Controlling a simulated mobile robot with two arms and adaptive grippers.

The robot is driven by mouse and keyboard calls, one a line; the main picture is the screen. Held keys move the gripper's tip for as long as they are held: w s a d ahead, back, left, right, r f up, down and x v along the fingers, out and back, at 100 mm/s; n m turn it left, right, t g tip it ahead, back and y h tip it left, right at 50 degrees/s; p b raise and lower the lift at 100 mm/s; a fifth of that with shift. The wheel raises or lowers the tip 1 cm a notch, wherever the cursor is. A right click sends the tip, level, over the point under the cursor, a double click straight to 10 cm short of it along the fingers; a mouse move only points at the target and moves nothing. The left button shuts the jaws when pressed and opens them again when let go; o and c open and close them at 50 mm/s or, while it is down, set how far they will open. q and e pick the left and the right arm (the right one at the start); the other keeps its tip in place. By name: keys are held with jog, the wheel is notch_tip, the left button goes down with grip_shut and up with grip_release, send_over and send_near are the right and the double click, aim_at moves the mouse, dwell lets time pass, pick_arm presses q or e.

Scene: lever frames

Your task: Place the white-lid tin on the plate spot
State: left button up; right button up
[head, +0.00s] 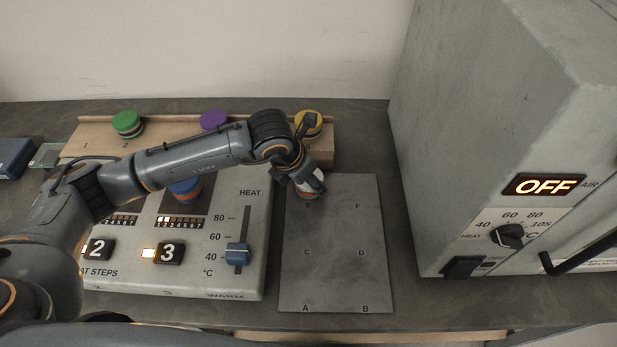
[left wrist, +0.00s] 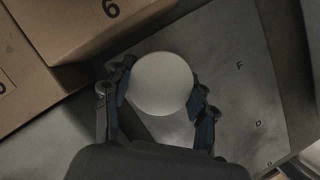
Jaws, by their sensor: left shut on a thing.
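The white-lid tin (head: 307,194) is between the fingers of my left gripper (head: 305,184), over the far left part of the grey plate (head: 333,260). In the left wrist view its round white lid (left wrist: 162,84) fills the space between the two fingers (left wrist: 161,101). My left gripper is shut on it. I cannot tell whether the tin touches the plate. The plate carries the letters A, B, C, D and F; the mark at the tin's corner is mostly hidden by it. My right gripper is not in view.
A wooden rack (head: 90,142) behind holds green (head: 127,122), purple (head: 213,119) and yellow (head: 315,122) lidded tins. A blue-lid tin (head: 186,187) stands on the heater panel (head: 215,275). A large grey oven (head: 450,140) stands right. The plate's front is clear.

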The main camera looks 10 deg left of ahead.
pick_arm(q)
jog(key=shift+f, duration=0.15)
jog(key=o, duration=1.2)
jog(key=shift+r, duration=0.25)
jog(key=shift+s+a+r, duration=0.1)
jog(key=shift+r, duration=0.25)
jog(key=b+v, duration=0.1)
jog(key=v, duration=1)
